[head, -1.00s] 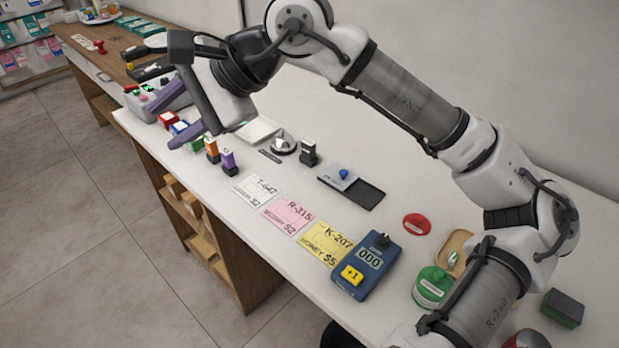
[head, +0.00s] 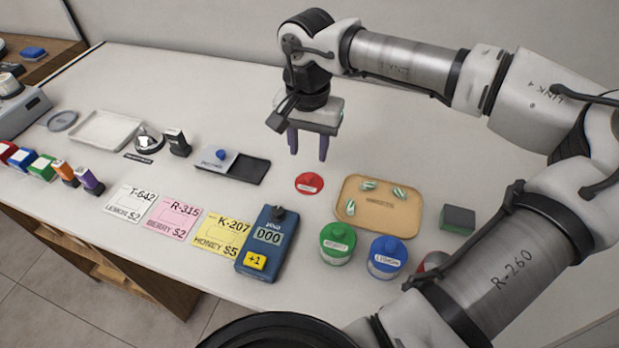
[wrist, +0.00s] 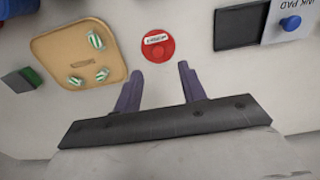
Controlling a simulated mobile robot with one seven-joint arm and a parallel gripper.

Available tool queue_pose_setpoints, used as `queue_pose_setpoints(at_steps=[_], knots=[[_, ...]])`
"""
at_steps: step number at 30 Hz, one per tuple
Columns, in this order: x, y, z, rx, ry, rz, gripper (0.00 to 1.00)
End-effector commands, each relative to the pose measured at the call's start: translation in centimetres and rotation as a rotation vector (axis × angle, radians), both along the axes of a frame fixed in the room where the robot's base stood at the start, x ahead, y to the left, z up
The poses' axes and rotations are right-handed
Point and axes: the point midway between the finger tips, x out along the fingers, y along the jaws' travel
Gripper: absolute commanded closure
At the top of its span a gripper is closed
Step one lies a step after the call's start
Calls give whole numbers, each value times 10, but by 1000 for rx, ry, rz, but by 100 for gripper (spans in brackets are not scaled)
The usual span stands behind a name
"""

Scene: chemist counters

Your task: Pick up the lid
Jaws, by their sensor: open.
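A round red lid (head: 309,183) with a white label lies flat on the white counter, between the ink pad and the tan tray. In the wrist view the lid (wrist: 158,46) is beyond my fingertips, roughly centred between them. My gripper (head: 308,158) points down above the counter, behind the lid in the head view, with its two purple fingers apart and nothing between them. It also shows in the wrist view (wrist: 160,72). The lid is not touched and nothing covers it.
The tan tray (head: 414,232) holds several striped sweets. A green-lidded jar (head: 337,243) and a blue-lidded jar (head: 386,257) stand in front of it. The ink pad (head: 247,171), a counter device (head: 268,243) and price cards (head: 222,235) lie to the left. A dark block (head: 458,218) is right.

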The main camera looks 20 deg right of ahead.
Motion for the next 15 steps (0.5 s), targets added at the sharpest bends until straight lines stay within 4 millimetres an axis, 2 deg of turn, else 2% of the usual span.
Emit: queue_pose_setpoints(at_steps=[8,15], knots=[[-2,0,-21,0,0,0,59],[-5,0,-57,3,1,1,59]])
